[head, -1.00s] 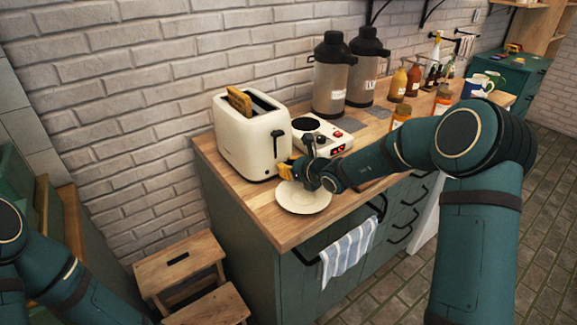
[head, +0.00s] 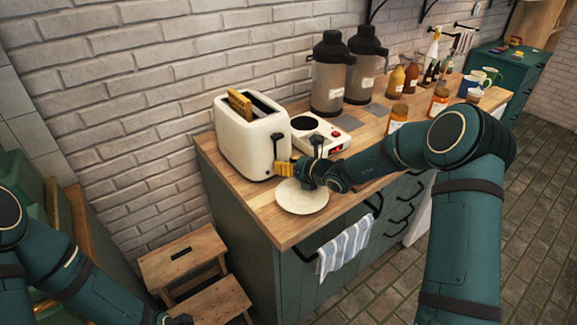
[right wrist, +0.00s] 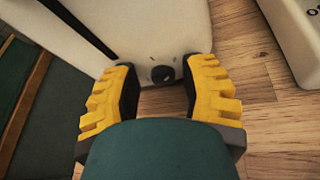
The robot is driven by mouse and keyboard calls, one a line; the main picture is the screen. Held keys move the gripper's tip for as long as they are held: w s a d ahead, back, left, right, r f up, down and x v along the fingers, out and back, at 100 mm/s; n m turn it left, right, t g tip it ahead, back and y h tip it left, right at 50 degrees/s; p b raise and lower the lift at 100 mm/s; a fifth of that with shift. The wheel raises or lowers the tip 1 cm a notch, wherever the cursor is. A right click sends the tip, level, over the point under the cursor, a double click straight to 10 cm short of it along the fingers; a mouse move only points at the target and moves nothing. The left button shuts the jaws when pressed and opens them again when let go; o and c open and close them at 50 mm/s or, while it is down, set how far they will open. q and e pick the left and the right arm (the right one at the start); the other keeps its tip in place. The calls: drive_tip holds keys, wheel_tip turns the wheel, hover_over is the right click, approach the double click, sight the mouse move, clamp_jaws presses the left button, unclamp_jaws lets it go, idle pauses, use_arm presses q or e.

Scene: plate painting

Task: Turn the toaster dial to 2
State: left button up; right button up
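The white toaster (head: 243,142) stands on the wooden counter with a slice of toast in one slot. Its dark dial (right wrist: 162,75) is low on the end face, seen in the right wrist view between the two yellow fingers. The number it points to is too small to read. My right gripper (head: 282,169) is at that end of the toaster, above the plate; it also shows in the right wrist view (right wrist: 162,85). Its fingers are apart, one on each side of the dial, with gaps visible. My left gripper (head: 180,320) is only partly in view at the bottom edge.
A white plate (head: 300,197) lies under my right gripper. A white hot plate device (head: 318,138) stands right of the toaster, with two dark-topped dispensers (head: 328,75) behind. A wooden step stool (head: 178,262) is on the floor at left. Jars (head: 398,116) stand along the counter.

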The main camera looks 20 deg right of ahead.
drive_tip(key=shift+s+d+f, duration=0.1)
drive_tip(key=shift+s+d, duration=0.1)
drive_tip(key=shift+s, duration=0.05)
drive_tip(key=v, duration=1.1)
drive_tip(key=shift+s+d, duration=0.1)
drive_tip(key=shift+s, duration=0.1)
